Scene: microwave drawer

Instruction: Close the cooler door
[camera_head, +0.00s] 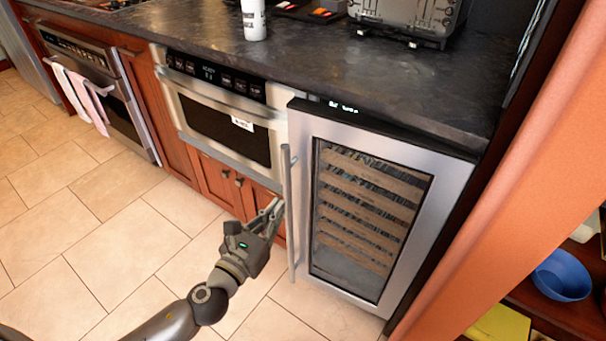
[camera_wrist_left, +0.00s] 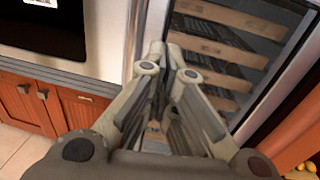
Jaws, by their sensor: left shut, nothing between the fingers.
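The cooler door (camera_head: 437,215) has a silver frame around dark glass, with wooden racks showing behind it. A long vertical handle (camera_head: 291,225) runs along its left side. The door stands at or close to its cabinet front; I cannot tell whether a small gap remains. My left gripper (camera_head: 277,207) is shut and empty, its tips just left of the handle in the head view. In the left wrist view the gripper (camera_wrist_left: 168,62) points at the left part of the door glass (camera_wrist_left: 215,45). Contact with the door is unclear. My right gripper is not in view.
A microwave drawer (camera_head: 225,125) is left of the cooler, above wooden cabinet doors (camera_head: 222,183). An oven with towels (camera_head: 88,98) is farther left. A toaster (camera_head: 410,15) and white bottle (camera_head: 254,20) stand on the dark counter (camera_head: 330,65). Tiled floor (camera_head: 120,240) is open in front.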

